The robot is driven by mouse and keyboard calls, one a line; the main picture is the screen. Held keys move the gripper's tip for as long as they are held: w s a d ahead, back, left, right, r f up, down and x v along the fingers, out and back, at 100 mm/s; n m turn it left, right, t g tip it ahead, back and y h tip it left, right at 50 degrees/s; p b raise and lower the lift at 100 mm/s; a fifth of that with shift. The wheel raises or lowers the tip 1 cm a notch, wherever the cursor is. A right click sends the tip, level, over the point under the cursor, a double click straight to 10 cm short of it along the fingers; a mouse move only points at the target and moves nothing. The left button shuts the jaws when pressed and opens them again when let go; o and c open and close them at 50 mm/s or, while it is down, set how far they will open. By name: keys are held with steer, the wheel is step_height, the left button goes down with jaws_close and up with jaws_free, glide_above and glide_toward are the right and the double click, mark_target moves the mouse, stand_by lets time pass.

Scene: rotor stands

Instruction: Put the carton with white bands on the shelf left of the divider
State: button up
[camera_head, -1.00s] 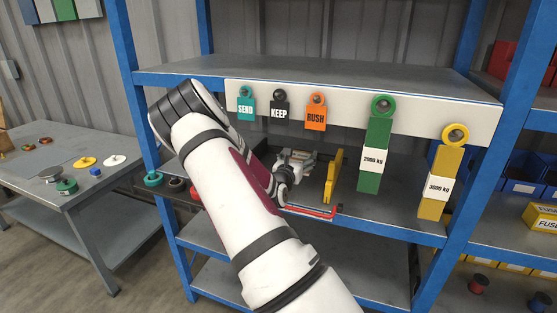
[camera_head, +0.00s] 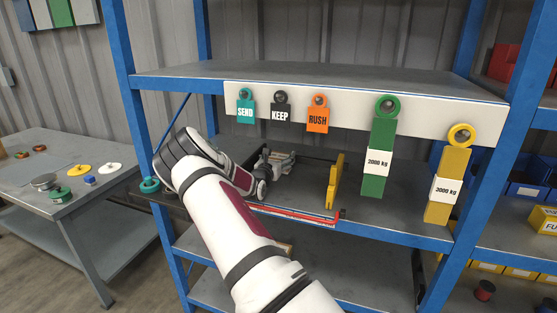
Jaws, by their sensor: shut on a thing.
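My gripper (camera_head: 277,162) is over the middle shelf (camera_head: 378,209), left of the upright yellow divider (camera_head: 335,181) and apart from it. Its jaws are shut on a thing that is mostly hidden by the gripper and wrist. I take it to be the carton, but its white bands cannot be made out. Whether it touches the shelf cannot be told. My arm crosses in front and hides the shelf's left part.
SEND (camera_head: 245,111), KEEP (camera_head: 279,113) and RUSH (camera_head: 317,119) tags hang above. Green (camera_head: 380,150) and yellow (camera_head: 443,185) hanging pieces are at right. A side table (camera_head: 25,185) stands left.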

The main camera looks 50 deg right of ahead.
steer(key=shift+f, duration=0.25)
steer(key=shift+f, duration=0.15)
steer(key=o, duration=1.3)
steer(key=shift+s+a, duration=0.1)
steer(key=shift+a, duration=0.25)
steer(key=v, duration=0.7)
steer(key=shift+p, duration=0.4)
